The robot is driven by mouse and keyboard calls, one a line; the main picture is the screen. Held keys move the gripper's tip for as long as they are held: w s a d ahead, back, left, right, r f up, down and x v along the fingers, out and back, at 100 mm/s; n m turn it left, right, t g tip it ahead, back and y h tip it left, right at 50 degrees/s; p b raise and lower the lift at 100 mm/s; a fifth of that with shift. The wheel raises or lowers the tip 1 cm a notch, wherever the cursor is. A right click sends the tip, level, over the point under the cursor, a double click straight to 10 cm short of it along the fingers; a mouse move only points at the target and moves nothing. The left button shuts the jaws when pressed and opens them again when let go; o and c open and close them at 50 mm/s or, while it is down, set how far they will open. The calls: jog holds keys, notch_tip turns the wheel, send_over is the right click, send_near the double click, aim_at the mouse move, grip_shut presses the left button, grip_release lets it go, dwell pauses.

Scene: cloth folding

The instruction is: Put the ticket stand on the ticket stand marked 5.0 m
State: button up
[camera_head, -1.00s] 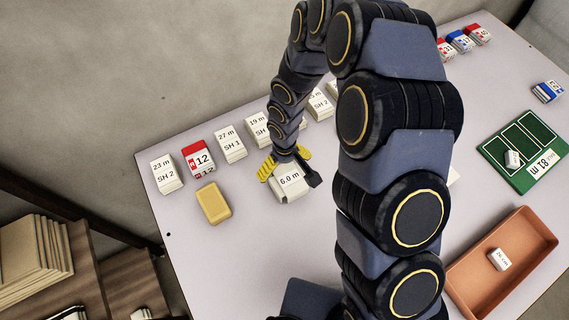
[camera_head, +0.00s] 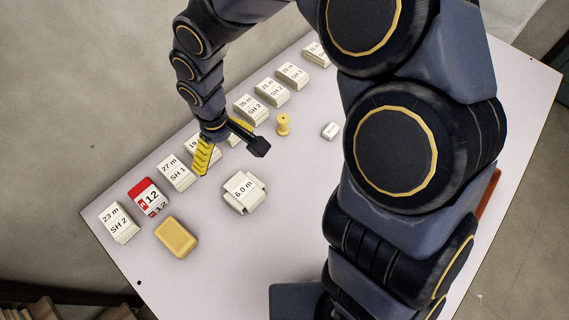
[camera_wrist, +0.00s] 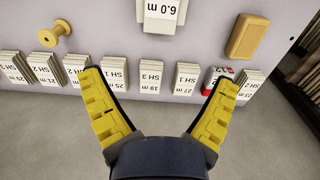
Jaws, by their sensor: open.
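A white stack with a top label reading 6.0 m (camera_head: 244,190) lies near the middle of the table. It seems to sit crosswise on another white piece, whose label is hidden. No 5.0 m label is readable. The 6.0 m stack also shows at the top of the wrist view (camera_wrist: 163,10). My gripper (camera_head: 230,155) is open and empty, behind the stack and apart from it. In the wrist view its yellow fingers (camera_wrist: 160,78) are spread wide, with the 19 m stack (camera_wrist: 152,82) in the gap between them.
A row of labelled white stacks, such as 27 m (camera_head: 176,172), lines the back edge, with a red-topped 12 block (camera_head: 149,196). A yellow block (camera_head: 177,236), a yellow spool (camera_head: 283,124) and a small white block (camera_head: 330,131) stand nearby. The front table area (camera_head: 230,275) is clear.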

jog(key=s+d+r+m, duration=0.2)
jog(key=s+d+r, duration=0.1)
jog(key=d+r, duration=0.3)
jog(key=s+d+r+m, duration=0.2)
jog(key=s+d+r, duration=0.2)
jog(key=d, duration=0.4)
jog(key=s+d+r+m+g, duration=0.1)
jog(key=s+d+r+m, duration=0.2)
jog(key=s, duration=0.8)
jog(key=shift+d+r+m+g, duration=0.15)
jog(key=shift+d+m+g, duration=0.25)
jog(key=shift+d+m, duration=0.7)
